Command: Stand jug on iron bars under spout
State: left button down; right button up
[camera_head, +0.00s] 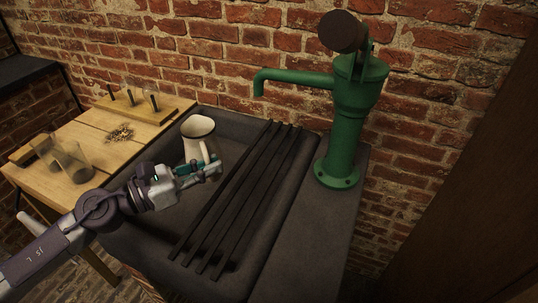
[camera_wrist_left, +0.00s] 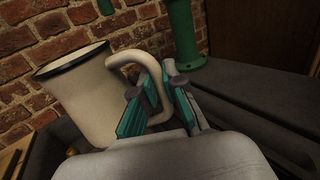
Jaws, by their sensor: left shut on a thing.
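The cream jug (camera_head: 197,138) with a dark rim is in the head view, over the left part of the dark stone sink. My left gripper (camera_head: 213,168) is shut on its handle, at the jug's right side. In the left wrist view the jug (camera_wrist_left: 85,95) leans a little in the picture, and its handle (camera_wrist_left: 150,75) passes between the fingers (camera_wrist_left: 160,98). The iron bars (camera_head: 240,195) lie across the sink to the right of the jug. The green pump's spout (camera_head: 260,85) points down above the bars' far end. My right gripper is in neither view.
The green pump body (camera_head: 345,135) stands on the sink's right ledge (camera_head: 310,235). A wooden table (camera_head: 75,195) at left holds glass jars (camera_head: 72,160) and a wooden rack (camera_head: 150,108). A brick wall (camera_head: 230,50) closes off the back.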

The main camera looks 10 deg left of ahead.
pick_arm(q)
jog(key=f+p+x, duration=0.1)
jog(key=x, duration=0.4)
jog(key=f+p+x, duration=0.1)
jog(key=p+x, duration=0.1)
jog(key=x, duration=0.3)
jog(key=f+p+x, duration=0.1)
jog(key=p+x, duration=0.1)
jog(key=x, duration=0.3)
jog(key=shift+w+d+f, duration=0.15)
jog(key=shift+f, duration=0.15)
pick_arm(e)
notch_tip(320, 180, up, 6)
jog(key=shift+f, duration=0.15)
pick_arm(q)
jog(key=shift+f, duration=0.1)
jog(key=c, duration=1.2)
grip_release()
jog(key=shift+c, duration=0.2)
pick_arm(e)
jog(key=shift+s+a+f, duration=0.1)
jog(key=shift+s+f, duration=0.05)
